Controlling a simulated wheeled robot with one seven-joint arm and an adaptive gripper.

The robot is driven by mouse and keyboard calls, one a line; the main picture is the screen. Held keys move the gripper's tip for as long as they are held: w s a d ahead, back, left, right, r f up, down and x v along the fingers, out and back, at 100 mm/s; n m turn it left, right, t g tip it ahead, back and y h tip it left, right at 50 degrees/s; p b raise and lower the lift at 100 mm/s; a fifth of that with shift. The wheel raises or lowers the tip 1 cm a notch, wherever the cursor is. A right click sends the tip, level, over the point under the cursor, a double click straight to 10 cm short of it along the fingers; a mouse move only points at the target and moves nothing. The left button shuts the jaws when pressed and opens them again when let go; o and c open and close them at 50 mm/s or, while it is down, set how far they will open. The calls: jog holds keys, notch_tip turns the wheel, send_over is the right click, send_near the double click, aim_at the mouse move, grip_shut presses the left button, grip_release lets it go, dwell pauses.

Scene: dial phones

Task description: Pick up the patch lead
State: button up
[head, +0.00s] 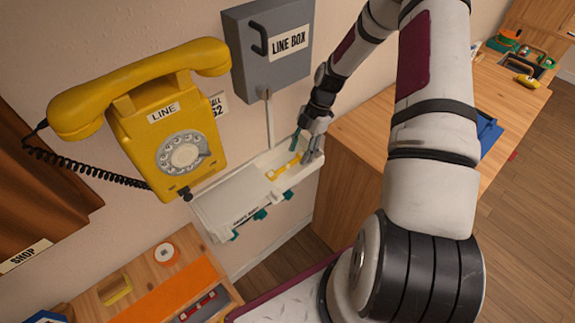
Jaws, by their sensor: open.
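A small yellow item (284,167) lies on the right part of the white wall shelf (238,198); it may be the patch lead, but it is too small to be sure. My gripper (303,150) is open above the right end of the shelf, just up and right of the yellow item, with its fingers pointing down. A narrow teal piece shows at its left side. I cannot tell whether the fingers touch anything; the gripper partly hides the shelf's back corner.
A yellow dial phone (165,125) labelled LINE hangs on the wall to the left. A grey LINE BOX (268,50) is above the shelf. A wooden cabinet (350,170) stands close to the right. A bench (130,285) with tools is at lower left.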

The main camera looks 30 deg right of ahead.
jog(key=shift+a+f, duration=0.15)
jog(key=shift+f, duration=0.3)
grip_shut()
jog(key=shift+r, duration=0.1)
